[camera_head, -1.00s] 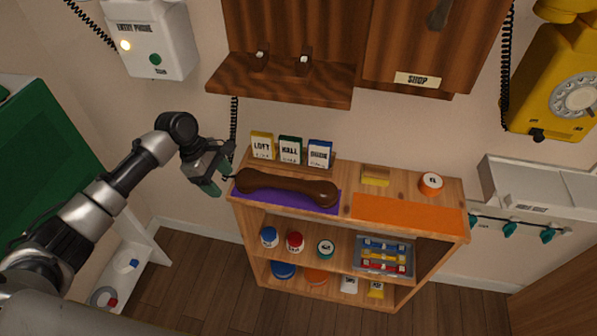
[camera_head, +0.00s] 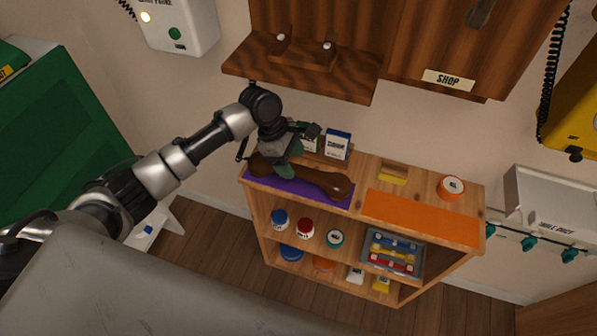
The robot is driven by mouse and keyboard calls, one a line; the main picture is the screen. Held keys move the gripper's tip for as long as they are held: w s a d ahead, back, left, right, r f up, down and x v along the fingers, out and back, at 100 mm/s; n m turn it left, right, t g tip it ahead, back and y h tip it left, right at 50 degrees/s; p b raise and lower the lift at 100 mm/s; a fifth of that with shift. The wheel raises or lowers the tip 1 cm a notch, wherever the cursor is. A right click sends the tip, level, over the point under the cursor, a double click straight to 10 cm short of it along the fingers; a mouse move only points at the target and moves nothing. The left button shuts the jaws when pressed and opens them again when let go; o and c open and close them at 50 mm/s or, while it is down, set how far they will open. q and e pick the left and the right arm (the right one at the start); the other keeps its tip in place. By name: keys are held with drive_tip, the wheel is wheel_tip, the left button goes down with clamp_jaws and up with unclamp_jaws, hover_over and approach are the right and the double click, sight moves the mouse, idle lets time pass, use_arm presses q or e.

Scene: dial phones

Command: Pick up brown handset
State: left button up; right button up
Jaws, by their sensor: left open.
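The brown handset (camera_head: 325,182) lies on the purple mat (camera_head: 283,196) at the left of the wooden shelf's top. My left gripper (camera_head: 289,160) is open and sits over the left half of the handset, hiding part of it. I cannot tell whether its fingers touch the handset. My right gripper is not in view.
An orange mat (camera_head: 420,217), a yellow sponge-like block (camera_head: 393,174) and an orange-and-white roll (camera_head: 452,187) are on the shelf top. A card (camera_head: 337,145) stands behind the handset. A wooden wall phone with a ledge (camera_head: 300,65) hangs above.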

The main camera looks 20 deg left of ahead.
sight(299, 168)
use_arm(q)
drive_tip(key=shift+d, duration=0.4)
drive_tip(key=x, duration=0.5)
drive_tip(key=shift+a+b, duration=0.1)
drive_tip(key=shift+b, duration=0.2)
clamp_jaws()
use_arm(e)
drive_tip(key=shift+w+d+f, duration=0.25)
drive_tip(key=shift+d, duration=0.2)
use_arm(q)
drive_tip(key=shift+r, duration=0.45)
drive_tip(key=r, duration=0.3)
drive_tip(key=shift+a, duration=0.25)
drive_tip(key=a, duration=1.7)
drive_tip(key=shift+w+a+f+b, duration=0.2)
drive_tip(key=shift+w+a+b, duration=0.1)
drive_tip(key=shift+b, duration=0.05)
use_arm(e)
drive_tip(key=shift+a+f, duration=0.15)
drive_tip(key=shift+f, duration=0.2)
